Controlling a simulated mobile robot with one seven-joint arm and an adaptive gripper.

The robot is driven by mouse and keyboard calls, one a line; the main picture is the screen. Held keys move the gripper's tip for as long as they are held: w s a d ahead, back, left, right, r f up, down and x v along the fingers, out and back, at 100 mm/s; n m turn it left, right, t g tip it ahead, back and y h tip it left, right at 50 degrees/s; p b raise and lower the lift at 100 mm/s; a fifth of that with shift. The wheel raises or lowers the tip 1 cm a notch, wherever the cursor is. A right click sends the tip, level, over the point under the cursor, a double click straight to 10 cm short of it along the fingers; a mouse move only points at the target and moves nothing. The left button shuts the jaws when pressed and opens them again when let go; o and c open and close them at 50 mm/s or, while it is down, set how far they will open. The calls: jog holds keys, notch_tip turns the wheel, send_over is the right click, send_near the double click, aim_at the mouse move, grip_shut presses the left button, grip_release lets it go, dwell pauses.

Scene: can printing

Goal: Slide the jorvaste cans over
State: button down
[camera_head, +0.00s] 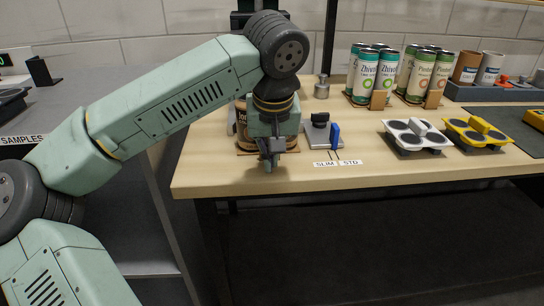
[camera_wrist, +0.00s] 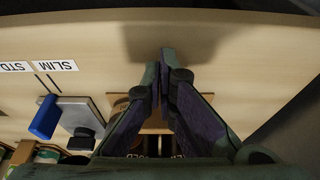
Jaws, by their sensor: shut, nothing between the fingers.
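My gripper (camera_head: 268,165) hangs fingers-down over the left part of the wooden table, near its front edge. Its fingers are shut and empty; the closed tips show in the wrist view (camera_wrist: 164,55). Right behind the gripper stand brown cans (camera_head: 242,118) with a partly readable dark label starting "Jo", likely the jorvaste cans. They stand on a brown mat (camera_head: 245,152). My gripper hides much of them, so their number cannot be told. In the wrist view the mat (camera_wrist: 118,101) shows behind the fingers, with the cans mostly hidden.
A grey fixture with a blue slider (camera_head: 335,136) stands just right of the cans, behind SLIM and STD labels. Teal cans (camera_head: 366,75) and green cans (camera_head: 419,75) stand at the back. White (camera_head: 415,135) and yellow (camera_head: 477,132) holders lie to the right. The table front left is clear.

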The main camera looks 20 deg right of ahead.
dwell(0.3)
jog(key=w+d+p, duration=0.1)
jog(key=w+p, duration=0.1)
jog(key=w, duration=0.2)
jog(key=w+d+p, duration=0.1)
jog(key=w+p, duration=0.1)
jog(key=w, duration=0.3)
jog(key=w+d+p, duration=0.2)
jog(key=w, duration=0.2)
jog(key=shift+w+r, duration=0.1)
jog(key=shift+w, duration=0.35)
